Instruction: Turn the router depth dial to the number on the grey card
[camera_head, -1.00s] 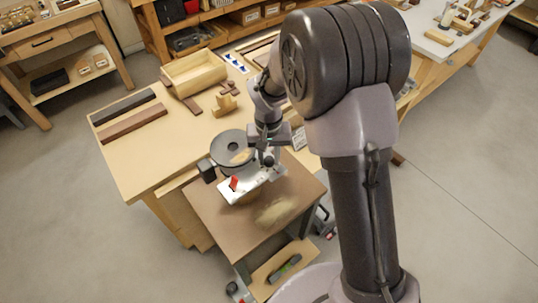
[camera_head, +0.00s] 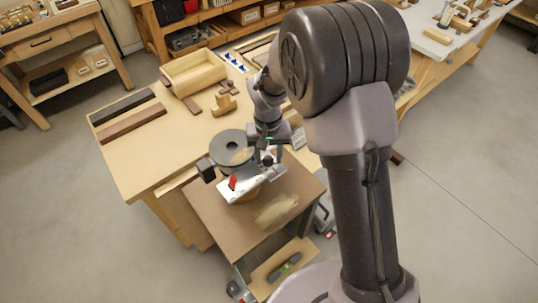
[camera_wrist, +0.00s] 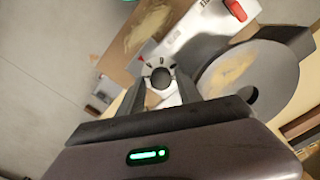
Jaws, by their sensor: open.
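The router depth dial (camera_wrist: 158,72) is a small pale disc with dark marks and a dark round knob at its centre. It shows in the wrist view, in front of my gripper. My gripper (camera_wrist: 161,84) is open, with one finger on each side of the knob as seen here; I cannot tell whether they touch it. A red mark sits at the dial's edge. The numbers are too small to read. In the head view my gripper (camera_head: 267,160) is over the router's white body (camera_head: 250,186). A small greyish card (camera_head: 298,138) stands right of my wrist; its number is unreadable.
A red switch (camera_wrist: 236,10) sits on the router body. A grey round plate (camera_head: 232,147) is beside it. A sawdust patch (camera_head: 277,209) lies on the brown cart top. Wooden pieces and an open box (camera_head: 193,72) are on the bench behind.

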